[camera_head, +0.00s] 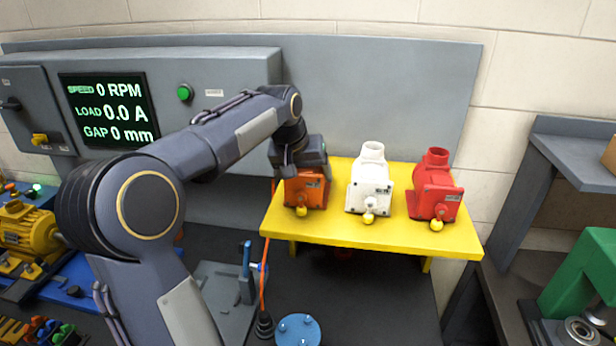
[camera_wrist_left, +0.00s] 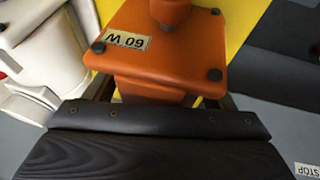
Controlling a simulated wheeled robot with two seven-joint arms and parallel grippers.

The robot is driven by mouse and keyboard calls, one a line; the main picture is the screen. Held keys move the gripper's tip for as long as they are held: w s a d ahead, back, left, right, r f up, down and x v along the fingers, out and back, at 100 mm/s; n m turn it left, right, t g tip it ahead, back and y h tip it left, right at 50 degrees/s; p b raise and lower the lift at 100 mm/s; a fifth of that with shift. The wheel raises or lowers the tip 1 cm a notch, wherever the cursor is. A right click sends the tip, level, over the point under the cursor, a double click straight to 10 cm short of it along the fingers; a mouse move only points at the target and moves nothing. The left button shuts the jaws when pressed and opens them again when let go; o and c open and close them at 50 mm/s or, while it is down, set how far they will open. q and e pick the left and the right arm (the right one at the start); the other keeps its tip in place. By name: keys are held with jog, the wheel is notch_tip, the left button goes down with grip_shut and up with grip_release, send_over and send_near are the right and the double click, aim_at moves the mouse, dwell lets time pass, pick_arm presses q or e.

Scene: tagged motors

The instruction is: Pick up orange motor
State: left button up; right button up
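The orange motor (camera_head: 308,190) stands at the left end of the yellow stand, with a yellow knob at its lower front. The white motor (camera_head: 370,185) and the red motor (camera_head: 434,190) stand to its right. My left gripper is right over the orange motor, its fingers hidden in the head view. In the left wrist view the orange motor (camera_wrist_left: 160,75) carries a "60 W" label and fills the space ahead of the gripper (camera_wrist_left: 163,95). The dark fingers show partly on either side of the motor, apparently apart from it. My right gripper is not in view.
The yellow stand (camera_head: 350,233) is on a dark bench against a grey back panel (camera_head: 400,95). A display (camera_head: 108,110) reads 0 RPM, 0.0 A and 0 mm. A blue disc (camera_head: 298,330) lies in front; a green machine (camera_head: 585,275) is at the right.

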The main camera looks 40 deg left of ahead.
pick_arm(q)
jog(key=c, duration=1.2)
jog(key=shift+w+a+r, duration=0.1)
jog(key=shift+r, duration=0.15)
